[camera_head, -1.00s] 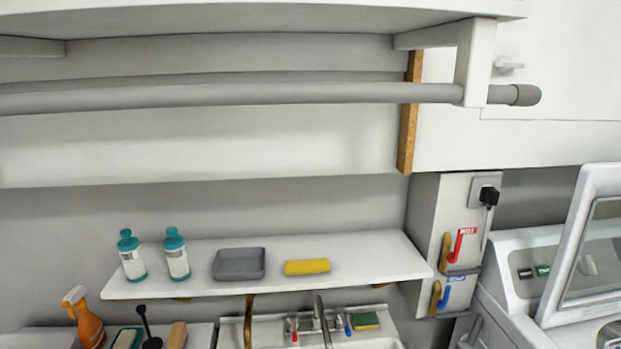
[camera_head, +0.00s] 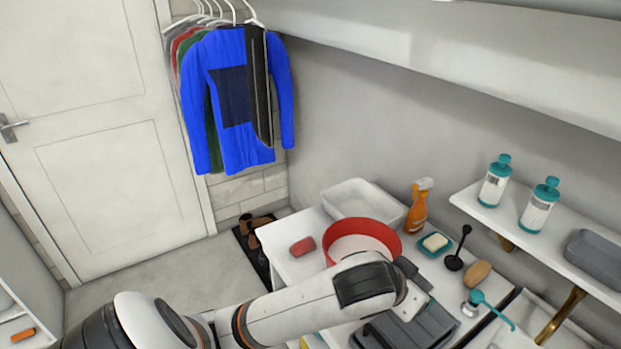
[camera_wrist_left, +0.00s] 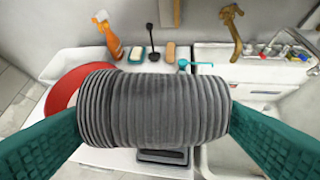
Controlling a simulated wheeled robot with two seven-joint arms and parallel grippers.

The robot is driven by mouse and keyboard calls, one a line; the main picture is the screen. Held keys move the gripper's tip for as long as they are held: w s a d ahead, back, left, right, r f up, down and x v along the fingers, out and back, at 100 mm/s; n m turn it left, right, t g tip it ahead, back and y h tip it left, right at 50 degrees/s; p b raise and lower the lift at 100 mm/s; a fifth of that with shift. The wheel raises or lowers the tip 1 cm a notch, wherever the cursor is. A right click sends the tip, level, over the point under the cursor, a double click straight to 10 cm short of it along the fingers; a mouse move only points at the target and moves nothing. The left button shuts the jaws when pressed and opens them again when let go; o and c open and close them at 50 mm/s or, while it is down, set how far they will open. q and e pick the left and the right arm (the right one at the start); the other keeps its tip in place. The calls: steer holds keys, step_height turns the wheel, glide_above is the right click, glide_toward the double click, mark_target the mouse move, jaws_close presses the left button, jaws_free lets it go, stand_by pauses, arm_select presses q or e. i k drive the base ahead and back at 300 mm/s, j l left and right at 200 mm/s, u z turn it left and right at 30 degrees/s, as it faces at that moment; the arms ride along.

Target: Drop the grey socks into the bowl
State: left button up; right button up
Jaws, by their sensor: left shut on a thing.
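The grey socks (camera_wrist_left: 155,105), a ribbed rolled bundle, fill the middle of the left wrist view. My left gripper (camera_wrist_left: 154,112) is shut on them, with one teal finger at each side. In the head view, my left gripper (camera_head: 414,290) is over the counter, to the right of and nearer than the red bowl (camera_head: 387,238). I cannot make out the socks there. The bowl stands on the white counter, partly hidden by my arm; its red rim (camera_wrist_left: 62,92) also shows behind the socks at left in the wrist view. My right gripper is not in view.
A white basin (camera_head: 362,188), orange spray bottle (camera_head: 417,208), soap dish (camera_head: 434,244), black plunger-like tool (camera_head: 459,250) and brush (camera_head: 478,273) stand around the bowl. A red soap-like block (camera_head: 302,246) lies left of it. A dark grey box (camera_head: 425,325) is below my gripper. A shelf holds two bottles.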

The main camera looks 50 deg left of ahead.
mark_target(354, 217)
steer(key=j+u, duration=0.1)
steer(key=u, duration=1.05)
steer(key=z, duration=0.3)
steer(key=i+j+z, duration=0.3)
steer(key=z, duration=0.2)
steer(key=i+j+z, duration=0.2)
steer(key=j+z, duration=0.25)
steer(key=i+j, duration=0.1)
steer(key=j, duration=0.2)
steer(key=i+j, duration=0.1)
steer(key=j, duration=0.15)
